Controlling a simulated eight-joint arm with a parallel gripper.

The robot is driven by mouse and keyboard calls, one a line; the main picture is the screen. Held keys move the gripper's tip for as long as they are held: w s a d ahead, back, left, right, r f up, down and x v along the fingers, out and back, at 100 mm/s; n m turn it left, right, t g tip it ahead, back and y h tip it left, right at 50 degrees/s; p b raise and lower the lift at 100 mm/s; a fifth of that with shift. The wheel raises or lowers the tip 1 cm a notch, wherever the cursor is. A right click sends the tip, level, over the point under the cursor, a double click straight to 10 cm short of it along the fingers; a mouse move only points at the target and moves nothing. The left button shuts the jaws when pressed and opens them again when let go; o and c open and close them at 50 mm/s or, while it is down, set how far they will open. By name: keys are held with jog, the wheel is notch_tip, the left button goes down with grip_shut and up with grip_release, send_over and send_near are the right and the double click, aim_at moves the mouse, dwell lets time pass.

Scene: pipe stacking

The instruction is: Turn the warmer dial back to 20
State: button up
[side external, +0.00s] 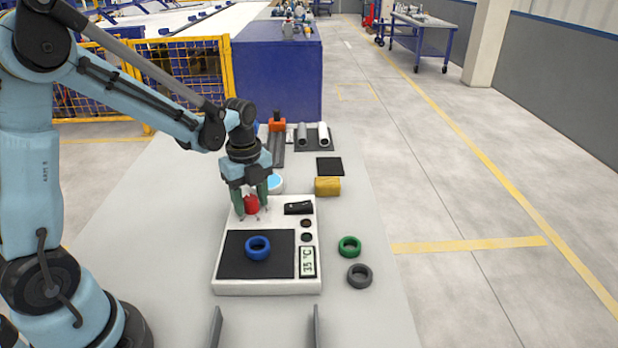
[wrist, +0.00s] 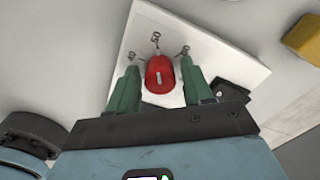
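The warmer (side external: 265,285) is a white slab with a black heating plate (side external: 235,262). Its red dial (side external: 251,205) sits at the far left end and also shows in the wrist view (wrist: 160,75). The warmer's display (side external: 307,262) seems to read 35 °C. My gripper (side external: 251,208) points down at the dial, with its green fingers on either side. In the wrist view my gripper (wrist: 160,80) is open, with gaps between the fingers and the dial.
A blue ring (side external: 258,247) lies on the black plate. A black part (side external: 298,208) is beside the dial. A green ring (side external: 349,246) and a dark grey ring (side external: 359,275) lie right of the warmer. A yellow block (side external: 327,186) and grey pipes (side external: 312,135) are behind.

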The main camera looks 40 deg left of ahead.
jog(key=c, duration=0.8)
